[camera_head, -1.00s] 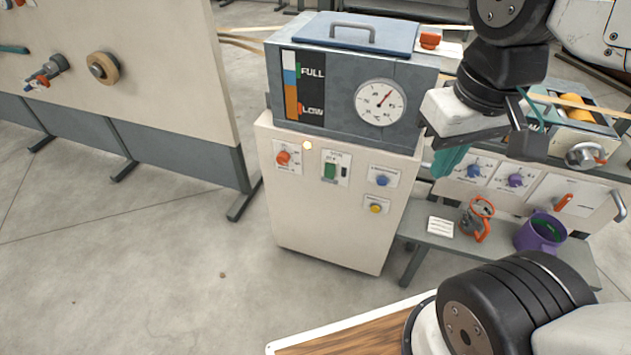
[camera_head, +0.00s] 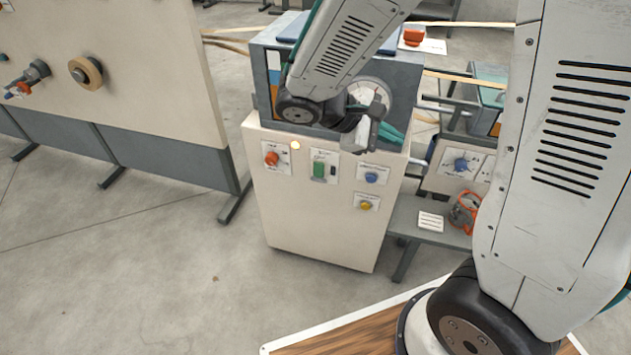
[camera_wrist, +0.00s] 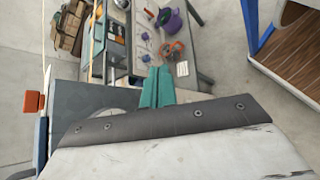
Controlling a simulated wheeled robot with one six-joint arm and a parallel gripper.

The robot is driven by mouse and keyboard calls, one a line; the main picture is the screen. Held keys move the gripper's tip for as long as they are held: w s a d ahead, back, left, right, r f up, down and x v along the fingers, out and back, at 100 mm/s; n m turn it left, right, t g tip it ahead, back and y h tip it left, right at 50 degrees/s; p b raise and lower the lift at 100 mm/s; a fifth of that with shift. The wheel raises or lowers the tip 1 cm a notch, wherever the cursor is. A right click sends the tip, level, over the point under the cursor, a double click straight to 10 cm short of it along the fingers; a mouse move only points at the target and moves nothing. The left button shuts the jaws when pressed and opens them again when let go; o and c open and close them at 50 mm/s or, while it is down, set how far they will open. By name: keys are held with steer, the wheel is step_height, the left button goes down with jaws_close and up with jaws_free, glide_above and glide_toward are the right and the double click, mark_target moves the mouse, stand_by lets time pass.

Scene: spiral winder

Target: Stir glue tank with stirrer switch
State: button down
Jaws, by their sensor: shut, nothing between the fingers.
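The glue tank (camera_head: 262,98) is a grey box with a round dial on its front, on a cream cabinet (camera_head: 310,232). My arm covers most of its level gauge and part of the dial. The cabinet front carries an orange-red knob (camera_head: 270,158), a green switch (camera_head: 319,169), a blue knob (camera_head: 371,178) and a yellow button (camera_head: 366,205). The labels are too small to read, so I cannot tell which is the stirrer switch. My gripper (camera_head: 393,137), with teal fingers, is shut and empty before the tank's lower right front, above the blue knob. It also shows in the wrist view (camera_wrist: 157,88).
A low grey bench (camera_head: 403,222) to the right holds a white card (camera_head: 431,220) and an orange-handled container (camera_head: 464,212); a purple mug (camera_wrist: 170,20) shows in the wrist view. A cream panel (camera_head: 120,90) stands left. Floor before the cabinet is clear.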

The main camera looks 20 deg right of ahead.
mark_target(317, 175)
steer(key=w+a+f+n+t+h, duration=0.3)
steer(key=w+a+f+n+t, duration=0.1)
steer(key=w+f+n, duration=0.3)
steer(key=w+a+f+n+t+y, duration=0.2)
steer(key=a+f+n+t, duration=0.3)
steer(key=f, duration=0.7)
steer(key=w+a+f+n+t+y, duration=0.2)
steer(key=a+f+n+t, duration=0.4)
steer(key=f, duration=0.6)
steer(key=shift+a+n+y, duration=0.3)
steer(key=shift+a+n, duration=0.3)
steer(key=shift+n, duration=0.4)
steer(key=x, duration=1.4)
steer(key=shift+r, duration=0.15)
steer(key=shift+w+a, duration=0.1)
